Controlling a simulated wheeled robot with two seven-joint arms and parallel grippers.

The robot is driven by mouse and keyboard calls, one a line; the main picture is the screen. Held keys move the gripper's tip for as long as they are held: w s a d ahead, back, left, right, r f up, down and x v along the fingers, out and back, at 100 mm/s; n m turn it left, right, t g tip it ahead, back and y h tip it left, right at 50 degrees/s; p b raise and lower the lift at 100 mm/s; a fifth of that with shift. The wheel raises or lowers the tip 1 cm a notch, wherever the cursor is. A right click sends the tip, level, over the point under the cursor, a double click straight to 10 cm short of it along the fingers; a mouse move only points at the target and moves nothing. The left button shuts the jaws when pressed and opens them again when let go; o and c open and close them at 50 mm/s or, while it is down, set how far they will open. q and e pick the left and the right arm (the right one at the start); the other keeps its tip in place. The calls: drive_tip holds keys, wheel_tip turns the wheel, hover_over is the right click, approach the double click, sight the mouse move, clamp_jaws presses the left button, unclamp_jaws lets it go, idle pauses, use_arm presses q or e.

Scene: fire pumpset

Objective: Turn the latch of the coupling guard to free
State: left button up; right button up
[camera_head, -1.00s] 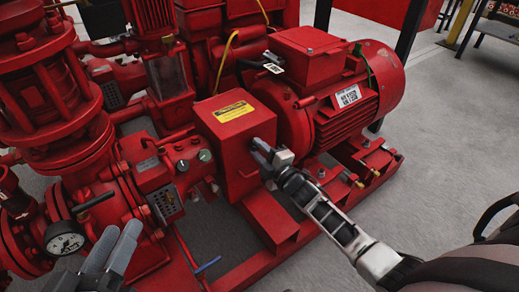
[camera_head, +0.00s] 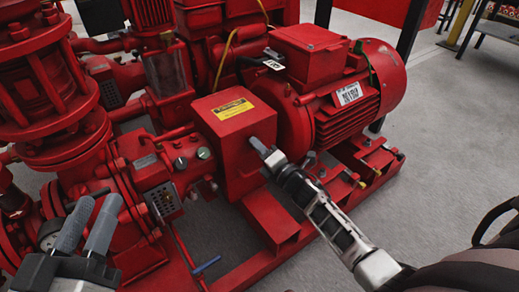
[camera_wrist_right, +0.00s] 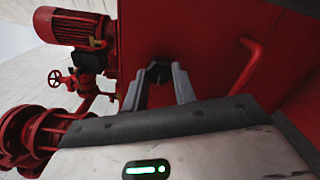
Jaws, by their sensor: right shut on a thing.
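The coupling guard (camera_head: 236,150) is a red box with a yellow label in the middle of the head view. My right gripper (camera_head: 261,148) reaches its side face from the lower right. In the right wrist view, the latch (camera_wrist_right: 157,71) is a small black knob on the red face. My right gripper (camera_wrist_right: 158,78) is shut on it, one finger on each side. In the head view the fingers hide the latch, so its turn angle is hard to tell. My left gripper (camera_head: 99,202) is at the lower left, away from the guard, its two fingers apart and empty.
The red motor (camera_head: 340,85) stands right of the guard. Red pump pipework (camera_head: 60,120) fills the left side. The red base frame (camera_head: 272,222) runs below. Grey floor (camera_head: 430,150) is clear at the right.

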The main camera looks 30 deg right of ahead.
use_arm(q)
drive_tip(key=shift+r, duration=0.15)
idle(0.3)
use_arm(e)
drive_tip(key=o, duration=1)
drive_tip(key=shift+s, duration=0.15)
use_arm(q)
drive_tip(key=f+p, duration=0.1)
drive_tip(key=s+f+n+g+y+p, duration=0.1)
drive_tip(key=f+g+p, duration=0.1)
drive_tip(key=f+p, duration=0.1)
drive_tip(key=shift+s+d+y, duration=0.1)
drive_tip(key=shift+s+y, duration=0.2)
drive_tip(key=shift+s, duration=0.05)
use_arm(e)
drive_tip(key=s+d, duration=0.2)
drive_tip(key=s, duration=1.3)
drive_tip(key=shift+s+d, duration=0.15)
drive_tip(key=shift+s, duration=0.15)
use_arm(q)
drive_tip(key=shift+g, duration=0.3)
